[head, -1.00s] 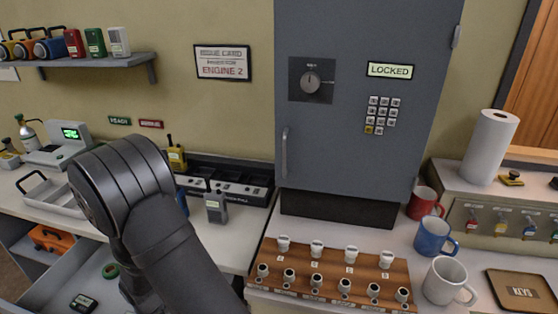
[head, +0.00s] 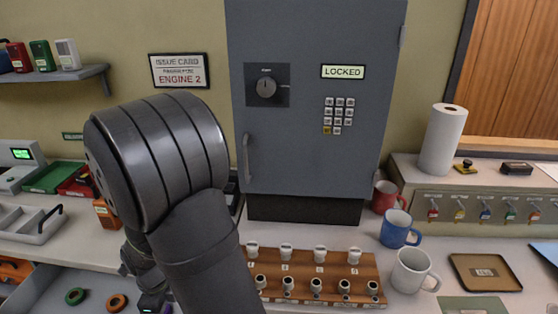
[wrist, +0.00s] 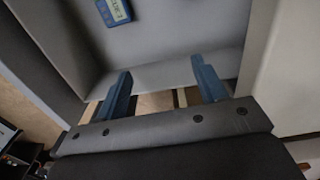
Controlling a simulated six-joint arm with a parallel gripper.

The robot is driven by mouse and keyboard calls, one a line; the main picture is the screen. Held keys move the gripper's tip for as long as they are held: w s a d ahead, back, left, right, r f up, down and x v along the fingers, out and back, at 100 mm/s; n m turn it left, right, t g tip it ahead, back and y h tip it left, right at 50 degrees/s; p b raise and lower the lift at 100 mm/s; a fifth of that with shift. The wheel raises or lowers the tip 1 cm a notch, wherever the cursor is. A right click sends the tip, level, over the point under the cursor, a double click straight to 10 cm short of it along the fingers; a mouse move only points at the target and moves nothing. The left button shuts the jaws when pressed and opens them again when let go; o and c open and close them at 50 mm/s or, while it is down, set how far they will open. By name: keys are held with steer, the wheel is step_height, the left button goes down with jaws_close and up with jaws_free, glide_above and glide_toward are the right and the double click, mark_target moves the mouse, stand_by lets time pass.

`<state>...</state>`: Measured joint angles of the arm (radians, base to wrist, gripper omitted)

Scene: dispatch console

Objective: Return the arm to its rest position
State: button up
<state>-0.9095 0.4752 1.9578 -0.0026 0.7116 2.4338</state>
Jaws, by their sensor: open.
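My gripper (wrist: 162,90) shows in the wrist view with its two blue fingers apart and nothing between them. It points at a pale grey panel, perhaps the inside of a drawer, with a wooden strip visible between the fingers. A small blue device with a lit screen (wrist: 115,10) is at the top of that view, apart from the fingers. In the head view my dark arm fills the left centre. My gripper cannot be made out in the head view.
A grey cabinet (head: 320,130) with a LOCKED sign stands behind. An open drawer (head: 55,292) is at lower left.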

steer(key=a+r, duration=0.2)
steer(key=a, duration=0.8)
steer(key=s+a+r+n, duration=0.1)
steer(key=a+r, duration=0.2)
steer(key=a, duration=0.7)
steer(key=s+a+r, duration=0.1)
steer(key=a+r, duration=0.1)
steer(key=a, duration=0.8)
steer(key=shift+s+r, duration=0.25)
steer(key=shift+r, duration=0.15)
steer(key=o, duration=0.8)
steer(key=shift+c, duration=0.2)
